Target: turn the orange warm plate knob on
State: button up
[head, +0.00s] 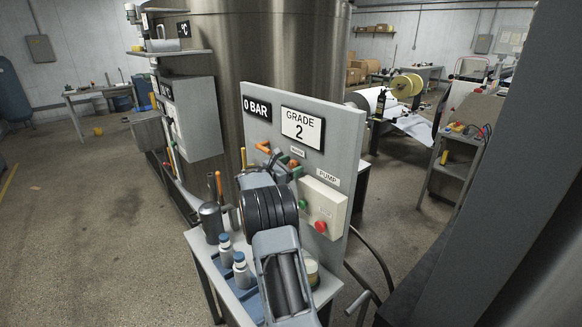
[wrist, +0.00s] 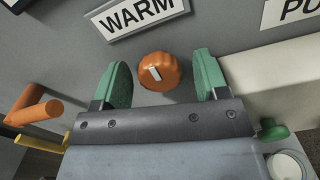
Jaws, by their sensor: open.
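The orange warm plate knob (wrist: 159,71) is on the grey upright panel, just below the WARM label (wrist: 138,14). A short white mark on its face runs from upper left to lower right. My gripper (wrist: 161,66) is open, with one green finger on each side of the knob and a visible gap on both sides. In the head view the knob (head: 293,163) shows small beside my gripper, and the WARM label (head: 297,151) is above it. My arm hides part of the panel there.
An orange handle (wrist: 35,112) sticks out of the panel at left in the wrist view. The pump box (head: 325,203), with green and red buttons, is to the right of my gripper. White bottles with blue caps (head: 242,270) stand on the shelf below, beside my arm.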

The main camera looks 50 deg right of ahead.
jog(key=c, duration=0.9)
jog(key=shift+f+b, duration=0.2)
jog(key=shift+b, duration=0.55)
jog(key=shift+f+m+b, duration=0.15)
jog(key=shift+m+b, duration=0.65)
jog(key=shift+b, duration=0.45)
jog(key=m+b, duration=0.3)
jog(key=b, duration=0.2)
jog(key=shift+m+b, duration=0.3)
jog(key=shift+b, duration=0.1)
jog(key=m+b, duration=0.3)
jog(key=b, duration=0.1)
jog(key=m+b, duration=0.3)
jog(key=shift+r, duration=0.25)
jog(key=shift+m, duration=0.5)
